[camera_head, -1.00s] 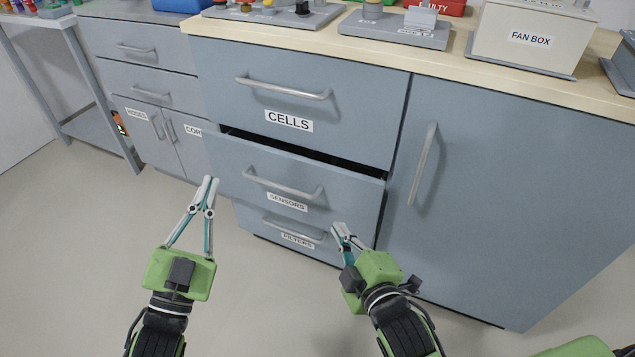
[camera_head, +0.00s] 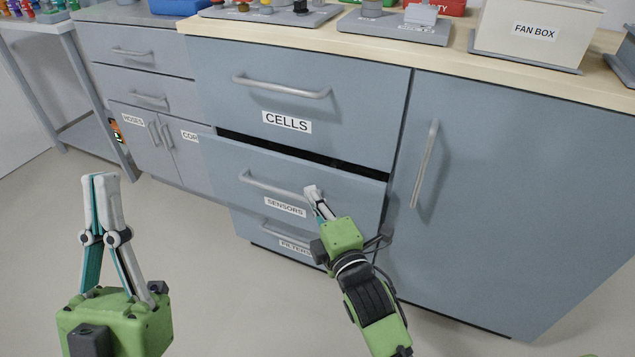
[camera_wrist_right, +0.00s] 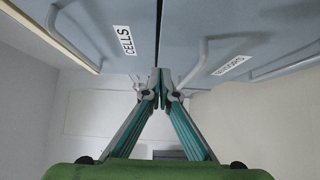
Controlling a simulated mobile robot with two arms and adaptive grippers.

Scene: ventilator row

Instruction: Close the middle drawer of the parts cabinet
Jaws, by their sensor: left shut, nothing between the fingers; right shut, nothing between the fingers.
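The middle drawer (camera_head: 345,200), labelled SENSORS, stands slightly out of the grey parts cabinet, with a dark gap along its top edge. Its bar handle (camera_head: 262,186) runs across its front. My right gripper (camera_head: 311,190) is shut and empty, its fingertips at the right end of that handle; I cannot tell whether they touch. My left gripper (camera_head: 100,178) is shut and empty, raised over the floor at the left, apart from the cabinet.
The CELLS drawer (camera_head: 340,110) above looks flush. The FILTERS drawer (camera_head: 262,232) below is partly hidden by my right arm. A tall door (camera_head: 490,190) with a vertical handle is to the right. A fan box (camera_head: 530,35) stands on the worktop. The floor at left is clear.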

